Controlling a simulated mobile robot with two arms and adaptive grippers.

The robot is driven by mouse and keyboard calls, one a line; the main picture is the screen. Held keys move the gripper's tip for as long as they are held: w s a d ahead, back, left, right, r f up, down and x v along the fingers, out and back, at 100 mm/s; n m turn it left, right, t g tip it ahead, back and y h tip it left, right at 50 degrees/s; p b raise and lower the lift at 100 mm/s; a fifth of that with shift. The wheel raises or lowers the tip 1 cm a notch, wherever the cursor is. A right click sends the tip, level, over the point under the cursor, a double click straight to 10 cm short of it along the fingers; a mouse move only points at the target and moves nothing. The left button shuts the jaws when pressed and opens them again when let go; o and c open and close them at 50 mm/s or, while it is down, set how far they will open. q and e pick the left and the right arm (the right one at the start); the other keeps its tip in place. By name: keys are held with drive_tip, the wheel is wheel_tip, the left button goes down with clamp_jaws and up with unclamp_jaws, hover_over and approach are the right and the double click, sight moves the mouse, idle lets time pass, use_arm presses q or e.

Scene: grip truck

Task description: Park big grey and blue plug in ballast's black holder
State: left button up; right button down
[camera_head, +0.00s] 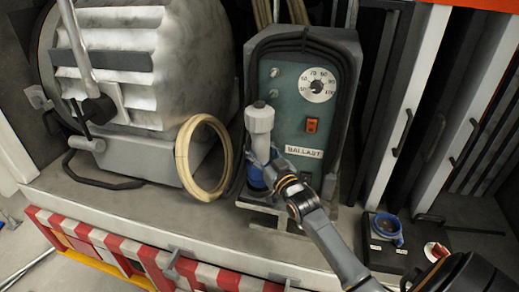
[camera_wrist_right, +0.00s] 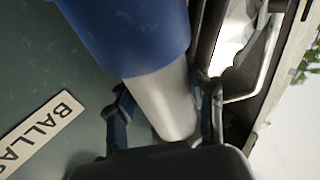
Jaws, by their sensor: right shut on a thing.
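The big plug (camera_head: 260,122) has a grey body with a blue collar at its lower end. It is roughly upright in front of the left side of the ballast (camera_head: 297,112), a box with a green panel. My right gripper (camera_head: 266,168) is shut on the plug's grey part, just beside the blue collar. The wrist view shows the blue collar (camera_wrist_right: 130,35) and the grey section between the fingers (camera_wrist_right: 164,112). I cannot clearly make out the black holder; the plug and gripper cover that area. My left gripper is not in view.
A cream cable coil (camera_head: 203,158) leans left of the plug, by a large lamp (camera_head: 135,65). A black box with a blue-rimmed socket (camera_head: 386,228) sits at the right on the truck bed. Upright panels (camera_head: 418,100) stand right of the ballast. The red-white edge is in front.

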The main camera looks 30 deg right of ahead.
sight(264, 164)
drive_tip(key=shift+f+b, duration=0.95)
drive_tip(key=shift+f, duration=0.4)
idle(0.3)
drive_tip(key=shift+c, duration=2.1)
unclamp_jaws()
drive_tip(key=o, duration=0.3)
drive_tip(key=shift+f, duration=0.2)
drive_tip(key=shift+r, duration=0.15)
drive_tip(key=shift+r+p, duration=2.35)
drive_tip(key=shift+r, duration=0.2)
